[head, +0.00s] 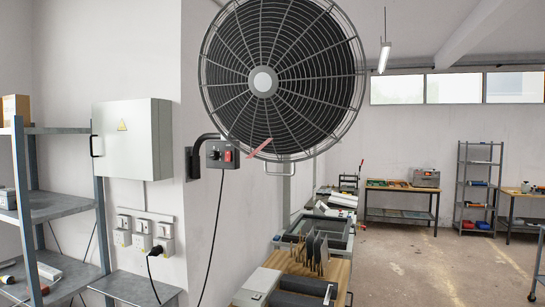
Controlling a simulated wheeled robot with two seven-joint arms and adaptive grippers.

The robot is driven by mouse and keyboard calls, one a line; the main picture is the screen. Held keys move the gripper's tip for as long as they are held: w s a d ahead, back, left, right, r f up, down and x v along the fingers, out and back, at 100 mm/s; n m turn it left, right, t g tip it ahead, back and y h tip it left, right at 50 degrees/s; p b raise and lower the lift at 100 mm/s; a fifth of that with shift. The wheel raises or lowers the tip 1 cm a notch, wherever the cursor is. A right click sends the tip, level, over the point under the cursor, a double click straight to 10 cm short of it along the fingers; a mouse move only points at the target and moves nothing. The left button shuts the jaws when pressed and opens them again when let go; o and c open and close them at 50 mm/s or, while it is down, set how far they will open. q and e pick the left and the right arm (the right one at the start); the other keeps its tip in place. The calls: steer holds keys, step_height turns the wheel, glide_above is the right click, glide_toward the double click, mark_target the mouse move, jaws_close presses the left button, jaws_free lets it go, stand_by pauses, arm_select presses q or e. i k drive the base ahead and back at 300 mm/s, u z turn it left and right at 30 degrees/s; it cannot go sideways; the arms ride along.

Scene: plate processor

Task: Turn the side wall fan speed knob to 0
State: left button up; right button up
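A large round wall fan (262,82) with a wire guard fills the upper middle of the head view. A small dark control box (222,154) is fixed on the wall bracket at the fan's lower left. A small knob (213,154) seems to show on the box's left part, with a red switch (229,156) beside it. The knob's setting is too small to read. A pink ribbon-like strip (261,146) is at the guard's lower edge. Neither of my grippers is in view.
Left are a metal shelf (40,207), a grey electrical cabinet (133,138) and wall sockets (144,236). A black cable (213,235) hangs below the control box. A workbench (337,278) with trays stands below the fan. Open floor (450,262) lies to the right.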

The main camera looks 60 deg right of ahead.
mark_target(213, 154)
steer(key=z, duration=1.45)
steer(key=k, duration=0.3)
steer(key=u, duration=1.15)
steer(key=i, duration=0.75)
steer(key=z, duration=0.35)
steer(key=i, duration=0.95)
steer(key=z, duration=0.7)
